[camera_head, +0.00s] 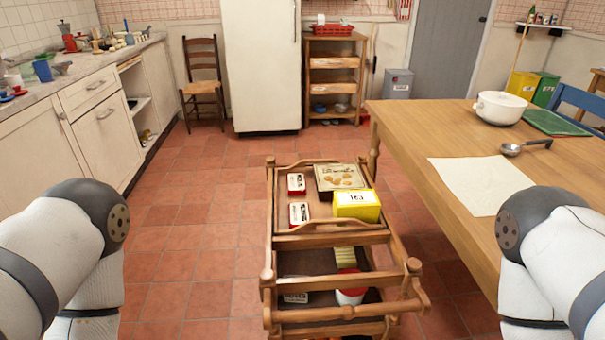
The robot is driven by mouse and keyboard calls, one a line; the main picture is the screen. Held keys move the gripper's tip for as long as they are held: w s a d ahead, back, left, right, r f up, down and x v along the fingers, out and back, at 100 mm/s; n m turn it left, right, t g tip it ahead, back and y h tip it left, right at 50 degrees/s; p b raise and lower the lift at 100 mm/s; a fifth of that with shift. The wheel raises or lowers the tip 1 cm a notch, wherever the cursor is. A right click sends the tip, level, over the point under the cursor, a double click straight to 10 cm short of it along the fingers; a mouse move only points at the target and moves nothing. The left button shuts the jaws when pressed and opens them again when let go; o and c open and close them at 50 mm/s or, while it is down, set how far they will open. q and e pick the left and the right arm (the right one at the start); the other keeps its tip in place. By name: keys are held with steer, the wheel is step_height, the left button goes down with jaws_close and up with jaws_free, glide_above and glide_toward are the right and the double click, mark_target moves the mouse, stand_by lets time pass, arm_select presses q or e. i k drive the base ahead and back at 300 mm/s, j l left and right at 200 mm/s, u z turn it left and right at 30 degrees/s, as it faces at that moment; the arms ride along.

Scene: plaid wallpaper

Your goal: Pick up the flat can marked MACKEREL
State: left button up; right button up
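A wooden trolley (330,239) stands on the floor in front of me. A dark flat can-like item with a pale label (295,297) lies on the lower shelf at the left, partly hidden by the rails. The lettering is too small to read, so I cannot tell which is marked MACKEREL. Only upper parts of my two arms show at the left and right edges; neither gripper is in view.
A red-and-white tub (350,288) sits below. The wooden table (415,133) stands close at the right, the counter (95,70) at the left. Floor left of the trolley is clear.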

mark_target(296, 184)
steer(key=i+j+z, duration=0.3)
steer(key=j, duration=0.35)
steer(key=i+j+z, duration=0.15)
steer(key=j, duration=0.2)
steer(key=i+j+z, duration=0.15)
steer(key=j, duration=0.2)
